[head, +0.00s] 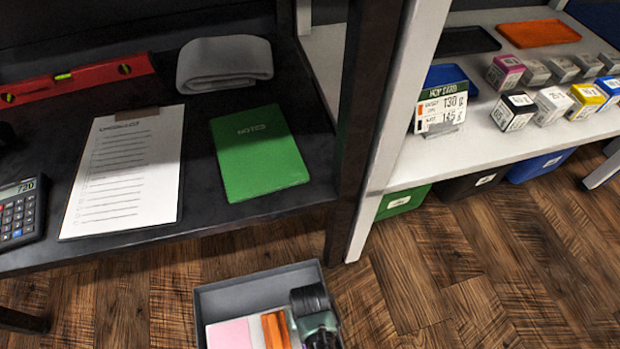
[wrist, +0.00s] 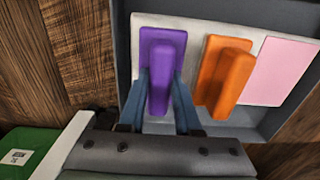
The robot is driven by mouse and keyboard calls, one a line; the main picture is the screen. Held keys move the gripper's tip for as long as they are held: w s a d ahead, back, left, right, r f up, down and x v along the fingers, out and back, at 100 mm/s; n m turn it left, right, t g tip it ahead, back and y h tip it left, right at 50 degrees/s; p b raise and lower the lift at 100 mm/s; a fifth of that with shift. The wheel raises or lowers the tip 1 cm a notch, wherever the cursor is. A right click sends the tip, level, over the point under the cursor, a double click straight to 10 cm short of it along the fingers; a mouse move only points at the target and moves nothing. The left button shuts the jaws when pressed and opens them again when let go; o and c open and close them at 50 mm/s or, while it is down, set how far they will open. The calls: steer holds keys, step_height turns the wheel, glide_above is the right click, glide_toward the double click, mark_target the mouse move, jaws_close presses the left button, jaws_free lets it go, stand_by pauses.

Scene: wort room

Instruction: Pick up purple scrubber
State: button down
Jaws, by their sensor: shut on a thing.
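The purple scrubber (wrist: 163,50) is in the wrist view, a block with a raised handle, over the left part of a pale surface in a grey tray. My gripper (wrist: 162,95) has its two blue-grey fingers closed on either side of the handle. I cannot tell whether the scrubber still touches the surface beneath it.
An orange scrubber (wrist: 228,80) stands close to the right of the purple one, with a pink flat piece (wrist: 279,72) beyond it. The black table (head: 300,198) holds a green notebook (head: 258,152) and a clipboard (head: 125,172). Green, black and blue bins sit under the white shelf (head: 480,150).

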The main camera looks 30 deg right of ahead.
step_height(320, 180, up, 10)
steer(key=p, duration=0.7)
steer(key=shift+p, duration=0.35)
